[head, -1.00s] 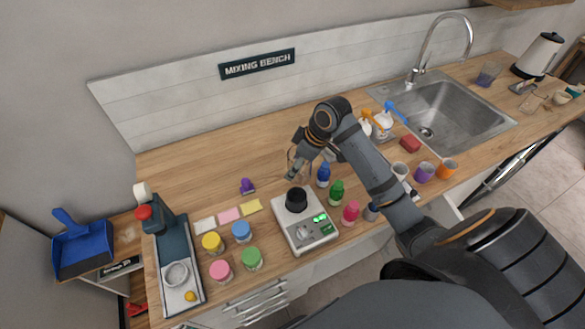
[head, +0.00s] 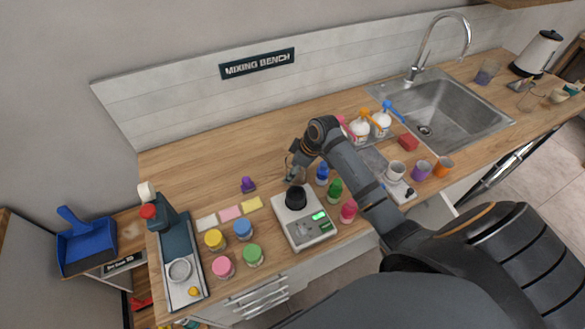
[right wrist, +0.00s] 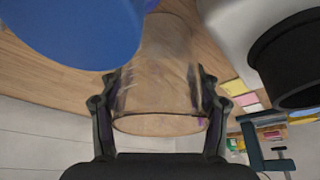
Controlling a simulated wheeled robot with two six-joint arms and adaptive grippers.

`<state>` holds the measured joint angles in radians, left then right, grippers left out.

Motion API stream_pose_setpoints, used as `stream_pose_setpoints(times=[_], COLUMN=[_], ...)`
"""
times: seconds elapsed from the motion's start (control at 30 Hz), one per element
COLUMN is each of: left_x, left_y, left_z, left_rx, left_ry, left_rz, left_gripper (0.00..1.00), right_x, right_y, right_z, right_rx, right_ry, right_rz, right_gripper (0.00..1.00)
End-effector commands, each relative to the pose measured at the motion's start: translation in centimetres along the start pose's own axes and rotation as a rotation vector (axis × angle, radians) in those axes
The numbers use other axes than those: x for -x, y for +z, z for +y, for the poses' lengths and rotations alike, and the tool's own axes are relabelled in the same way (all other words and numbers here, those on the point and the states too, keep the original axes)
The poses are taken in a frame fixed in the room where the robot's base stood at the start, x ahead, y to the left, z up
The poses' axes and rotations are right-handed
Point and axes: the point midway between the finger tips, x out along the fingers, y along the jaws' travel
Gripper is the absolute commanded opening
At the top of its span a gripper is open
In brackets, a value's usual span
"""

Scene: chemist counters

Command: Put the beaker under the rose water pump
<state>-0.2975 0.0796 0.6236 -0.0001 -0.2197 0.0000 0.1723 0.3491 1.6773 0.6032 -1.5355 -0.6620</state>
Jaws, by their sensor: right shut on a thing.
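My right gripper (head: 291,171) is shut on a clear glass beaker, behind the scale on the bench. In the right wrist view the beaker (right wrist: 158,65) sits between the two fingers (right wrist: 158,108). I cannot tell whether it touches the bench. White pump bottles stand left of the sink: one with an orange pump (head: 360,130), one with a blue pump (head: 382,122). A pink pump top (head: 342,120) shows beside them, mostly hidden by my right arm. I cannot read the labels. My left gripper is not in view.
The scale (head: 303,226) with a black cup (head: 296,198) is close by. Several cups stand right of the arm, near the sink (head: 440,105).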

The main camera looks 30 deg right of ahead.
Motion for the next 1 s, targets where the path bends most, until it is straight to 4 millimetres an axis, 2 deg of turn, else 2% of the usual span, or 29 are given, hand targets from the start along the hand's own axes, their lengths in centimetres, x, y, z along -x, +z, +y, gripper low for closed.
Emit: stream_pose_setpoints(times=[0.07, 0.1, 0.23, 0.53, 0.67, 1.0], left_x=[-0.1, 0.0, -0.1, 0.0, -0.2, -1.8], left_y=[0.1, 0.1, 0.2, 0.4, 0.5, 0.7], left_z=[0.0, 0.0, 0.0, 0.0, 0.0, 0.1], left_rx=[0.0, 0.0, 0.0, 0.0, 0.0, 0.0], left_ry=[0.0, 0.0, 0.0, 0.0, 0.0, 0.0], left_rz=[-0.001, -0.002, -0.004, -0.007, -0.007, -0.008], left_gripper=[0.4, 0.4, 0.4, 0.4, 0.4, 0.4], right_x=[-0.3, -0.2, -0.2, -0.1, 0.8, 8.7], right_y=[0.1, 0.1, 0.1, 0.1, 0.0, 0.1], right_z=[0.0, 0.0, 0.0, 0.0, 0.1, 0.2], right_rx=[0.0, 0.0, 0.0, 0.0, 0.001, 0.003], right_ry=[0.0, 0.0, 0.0, 0.0, 0.002, 0.007], right_rz=[0.0, 0.0, 0.0, 0.0, 0.0, -0.001], right_gripper=[0.29, 0.68, 0.85, 0.85, 0.85, 0.85])
